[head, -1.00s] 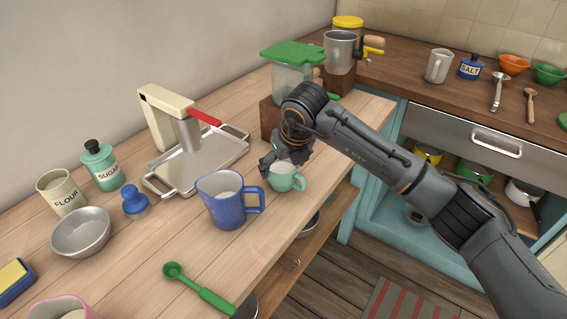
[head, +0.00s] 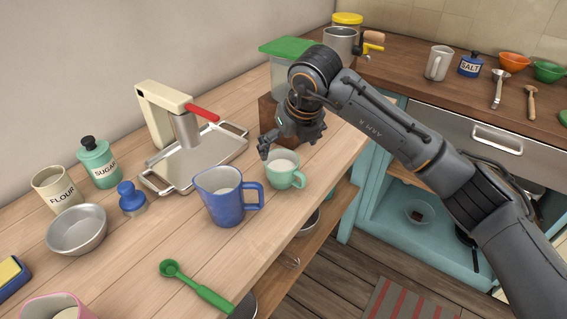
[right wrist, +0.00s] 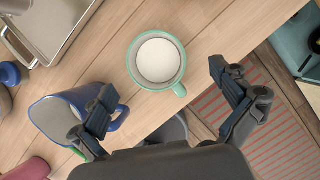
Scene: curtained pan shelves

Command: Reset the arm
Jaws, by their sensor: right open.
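My right gripper (head: 294,140) is in the air above the wooden counter, behind and above a mint-green cup. In the right wrist view the two fingers of the gripper (right wrist: 168,105) are spread wide and hold nothing. The mint-green cup (head: 285,178) stands upright near the counter's front edge with a whitish content. In the right wrist view the cup (right wrist: 157,62) lies beyond the fingertips, between their lines, apart from both. My left gripper is not in view.
A blue jug (head: 226,205) stands left of the cup. A green-lidded container (head: 285,70) on a wooden block is behind my gripper. A metal tray (head: 195,160) lies farther left. The teal cabinet (head: 365,215) has open shelves. A green spoon (head: 195,290) lies in front.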

